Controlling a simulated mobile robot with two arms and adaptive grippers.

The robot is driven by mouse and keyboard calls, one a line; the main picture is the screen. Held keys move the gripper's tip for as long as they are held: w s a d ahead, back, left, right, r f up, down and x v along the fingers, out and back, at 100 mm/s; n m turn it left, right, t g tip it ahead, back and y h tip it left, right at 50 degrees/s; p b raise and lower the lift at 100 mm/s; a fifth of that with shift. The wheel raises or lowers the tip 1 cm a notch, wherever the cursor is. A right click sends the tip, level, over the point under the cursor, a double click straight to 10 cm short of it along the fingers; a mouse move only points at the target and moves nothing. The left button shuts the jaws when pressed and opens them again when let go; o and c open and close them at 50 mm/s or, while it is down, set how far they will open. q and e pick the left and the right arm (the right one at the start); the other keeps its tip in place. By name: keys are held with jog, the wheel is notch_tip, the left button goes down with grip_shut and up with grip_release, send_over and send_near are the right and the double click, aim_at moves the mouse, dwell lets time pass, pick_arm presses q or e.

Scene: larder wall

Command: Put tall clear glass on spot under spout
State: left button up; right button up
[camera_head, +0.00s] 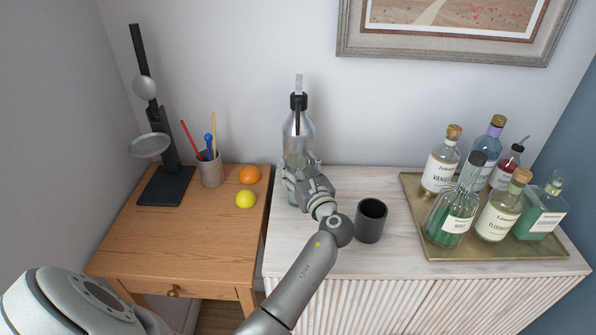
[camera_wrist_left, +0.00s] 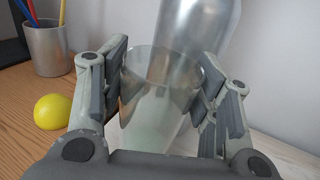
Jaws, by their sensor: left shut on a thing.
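The tall clear glass (camera_wrist_left: 160,92) stands between the two fingers of my left gripper (camera_wrist_left: 162,85), which is shut on its sides in the left wrist view. In the head view my left gripper (camera_head: 304,178) hides most of the glass. A clear bottle with a black top and spout (camera_head: 298,130) stands against the wall, just behind the gripper. Its silvery body (camera_wrist_left: 200,28) shows right behind the glass rim in the left wrist view. The spot under the spout is hidden by the gripper. I cannot tell whether the glass touches the counter.
A dark cup (camera_head: 371,221) stands close right of my wrist. A brass tray (camera_head: 480,250) with several bottles is at the right. A wooden side table (camera_head: 150,235) at the left holds a black stand (camera_head: 165,183), a pen cup (camera_head: 211,172), an orange (camera_head: 249,174) and a lemon (camera_head: 245,199).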

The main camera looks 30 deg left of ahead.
pick_arm(q)
jog(key=o, duration=1.7)
jog(key=shift+r, duration=0.1)
jog(key=p+v, duration=0.3)
jog(key=v, duration=0.9)
jog(key=shift+s, duration=0.15)
